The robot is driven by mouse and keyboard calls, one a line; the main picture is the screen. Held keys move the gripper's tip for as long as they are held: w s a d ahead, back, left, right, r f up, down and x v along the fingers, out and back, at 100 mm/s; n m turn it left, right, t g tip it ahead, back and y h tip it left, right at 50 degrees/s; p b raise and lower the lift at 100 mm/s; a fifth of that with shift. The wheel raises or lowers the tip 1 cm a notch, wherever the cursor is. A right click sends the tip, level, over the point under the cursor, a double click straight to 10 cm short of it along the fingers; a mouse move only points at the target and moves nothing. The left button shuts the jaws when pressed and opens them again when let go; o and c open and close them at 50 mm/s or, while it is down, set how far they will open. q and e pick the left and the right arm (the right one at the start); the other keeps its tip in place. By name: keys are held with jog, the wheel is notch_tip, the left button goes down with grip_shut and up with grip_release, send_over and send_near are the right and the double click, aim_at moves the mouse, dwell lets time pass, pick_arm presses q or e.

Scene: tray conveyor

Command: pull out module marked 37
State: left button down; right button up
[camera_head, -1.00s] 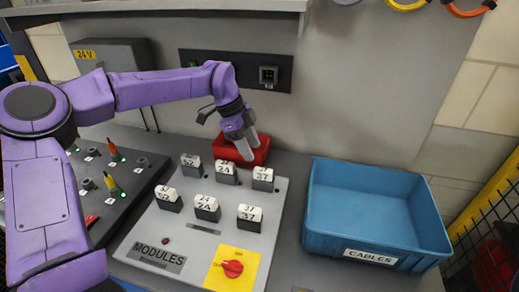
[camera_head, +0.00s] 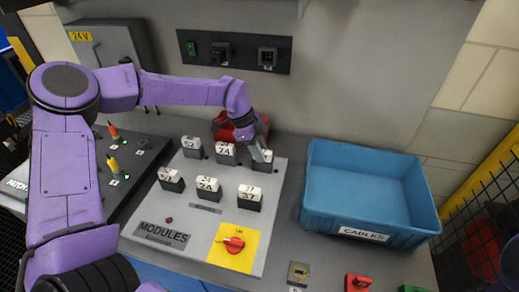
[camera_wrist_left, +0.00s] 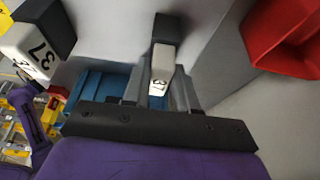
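The grey modules board (camera_head: 190,222) carries two rows of dark modules with white, numbered tops. The front-right module marked 37 (camera_head: 249,198) stands upright and clear of my gripper; it also shows in the left wrist view (camera_wrist_left: 32,47). My left gripper (camera_head: 260,154) is down at the back-right module (camera_head: 263,165), whose number is mostly covered in the head view. The left wrist view shows this module's white top (camera_wrist_left: 162,66), with a partly readable 3, between the two fingers. Whether the fingers press on it cannot be told. My right gripper is out of view.
A blue cables bin (camera_head: 388,232) stands right of the board. A red bin (camera_head: 222,128) lies behind the back row. A red rotary switch (camera_head: 234,245) is at the board's front. A dark panel with connectors (camera_head: 140,160) is at the left.

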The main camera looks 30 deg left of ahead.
pick_arm(q)
jog(key=shift+r, duration=0.15)
jog(key=shift+r+p, duration=1.6)
jog(key=shift+r, duration=0.9)
jog(key=shift+r, duration=0.1)
jog(key=shift+r+p, duration=0.5)
jog(key=shift+r, duration=0.2)
jog(key=shift+r+p, duration=0.65)
jog(key=shift+r, duration=0.65)
jog(key=shift+f, duration=0.15)
